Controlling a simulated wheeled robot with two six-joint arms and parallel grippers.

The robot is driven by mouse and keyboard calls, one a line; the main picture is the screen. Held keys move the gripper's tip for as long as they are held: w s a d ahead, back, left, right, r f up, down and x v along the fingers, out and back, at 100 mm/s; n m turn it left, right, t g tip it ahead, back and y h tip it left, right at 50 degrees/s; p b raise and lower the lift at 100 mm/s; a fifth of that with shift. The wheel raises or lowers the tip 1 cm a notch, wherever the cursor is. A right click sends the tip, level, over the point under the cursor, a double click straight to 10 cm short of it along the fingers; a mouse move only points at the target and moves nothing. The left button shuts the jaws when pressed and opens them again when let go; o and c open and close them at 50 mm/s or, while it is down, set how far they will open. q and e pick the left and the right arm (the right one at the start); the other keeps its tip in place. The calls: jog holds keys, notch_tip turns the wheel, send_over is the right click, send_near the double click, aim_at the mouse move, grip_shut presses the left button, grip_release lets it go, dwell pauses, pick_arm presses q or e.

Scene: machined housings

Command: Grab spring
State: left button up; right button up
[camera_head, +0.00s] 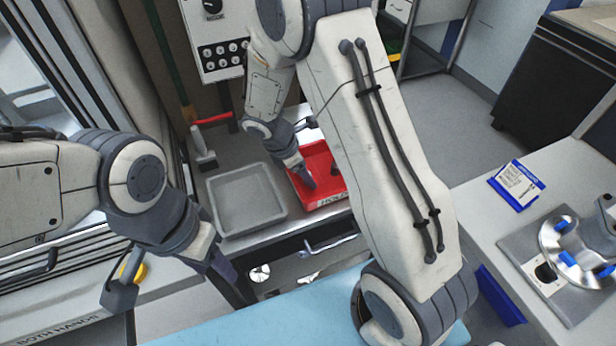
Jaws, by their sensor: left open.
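I cannot make out a spring for certain. A red bin (318,203) with a label on its front stands on the far bench, partly hidden behind my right arm. A small dark thing (333,169) shows inside it, too small to identify. My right gripper (306,182) points down into the red bin; its fingers are seen edge-on and I cannot tell whether it holds anything. My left gripper (176,282) is open and empty at the lower left, well apart from the bin.
A grey empty tray (247,201) sits left of the red bin. A control box (218,42) with buttons is above it. The right table holds a blue-framed card (518,183) and a round metal fixture (570,243) with blue parts. A light blue surface (260,322) lies in front.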

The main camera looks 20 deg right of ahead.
grip_shut()
